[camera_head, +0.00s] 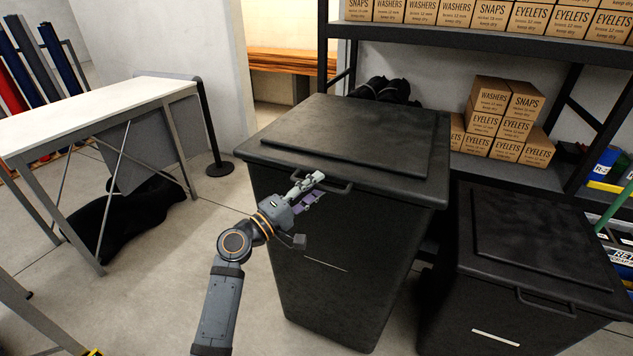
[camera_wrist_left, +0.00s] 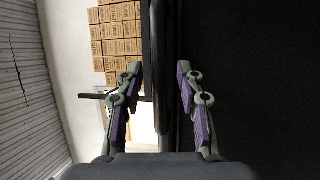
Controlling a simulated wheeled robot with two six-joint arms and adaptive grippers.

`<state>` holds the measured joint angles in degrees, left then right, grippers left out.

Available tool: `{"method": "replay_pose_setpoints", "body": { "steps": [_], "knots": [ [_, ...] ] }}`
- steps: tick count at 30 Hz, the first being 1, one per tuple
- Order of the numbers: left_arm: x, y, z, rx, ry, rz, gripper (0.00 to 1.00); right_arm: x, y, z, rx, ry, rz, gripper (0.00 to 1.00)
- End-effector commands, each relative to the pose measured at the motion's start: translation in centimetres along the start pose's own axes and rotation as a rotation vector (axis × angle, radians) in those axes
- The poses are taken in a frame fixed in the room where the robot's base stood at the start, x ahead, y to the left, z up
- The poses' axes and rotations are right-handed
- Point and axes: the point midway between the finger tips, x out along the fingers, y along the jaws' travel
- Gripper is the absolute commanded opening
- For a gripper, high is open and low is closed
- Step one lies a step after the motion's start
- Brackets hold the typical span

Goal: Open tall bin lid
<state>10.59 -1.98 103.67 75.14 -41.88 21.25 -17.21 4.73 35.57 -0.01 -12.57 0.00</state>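The tall black bin (camera_head: 345,265) stands in the middle of the head view. Its black lid (camera_head: 350,135) lies flat and shut on top, with a bar handle (camera_head: 343,189) at the front edge. My left gripper (camera_head: 318,187) is at the left part of this handle. In the left wrist view the gripper (camera_wrist_left: 159,75) has its two purple-padded fingers apart, with the dark lid edge and handle bar (camera_wrist_left: 163,100) between them. I see no firm contact of both fingers on the bar. My right gripper is in neither view.
A shorter black bin (camera_head: 535,250) with a shut lid stands close on the right. Shelves with cardboard boxes (camera_head: 500,125) are behind. A white table (camera_head: 90,108) and a black post (camera_head: 215,150) are at the left.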

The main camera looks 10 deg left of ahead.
Motion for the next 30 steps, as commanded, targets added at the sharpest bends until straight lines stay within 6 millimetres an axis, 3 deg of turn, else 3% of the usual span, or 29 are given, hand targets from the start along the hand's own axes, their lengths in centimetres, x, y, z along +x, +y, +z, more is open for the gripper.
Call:
{"method": "replay_pose_setpoints", "body": {
  "steps": [3, 11, 20, 30],
  "knots": [
    [0.88, 0.06, 0.03, -0.001, -0.001, 0.001, 0.37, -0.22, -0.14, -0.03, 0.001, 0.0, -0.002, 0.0],
    [1.02, -0.08, 0.04, 0.0, 0.0, -0.001, 0.37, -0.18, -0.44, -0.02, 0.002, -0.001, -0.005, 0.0],
    [0.99, -0.07, 0.03, 0.0, 0.0, -0.001, 0.0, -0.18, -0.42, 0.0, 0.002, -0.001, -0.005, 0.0],
    [0.98, -0.09, 0.03, 0.0, 0.0, -0.001, 0.0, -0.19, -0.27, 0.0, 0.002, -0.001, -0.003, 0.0]
  ]
}}
